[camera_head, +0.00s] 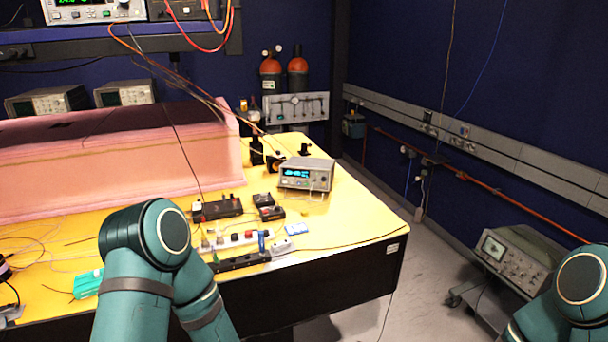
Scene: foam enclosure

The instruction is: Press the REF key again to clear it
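A small grey bench instrument (306,174) with a lit cyan display stands on the yellow table toward its right side. Its front panel faces me, with leads at the front. Its keys are too small to read, so I cannot make out which one is REF. My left arm shows at the lower left, bent over the table's front, and its gripper is not in view. My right arm shows at the lower right corner, and its gripper is not in view either. Both arms are apart from the instrument in the picture.
The yellow table (362,212) carries a pink foam enclosure (110,160), black boxes (217,209), a power strip (240,260) and loose cables. The table's right corner is fairly clear. An oscilloscope (518,257) on a cart stands right, across open floor.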

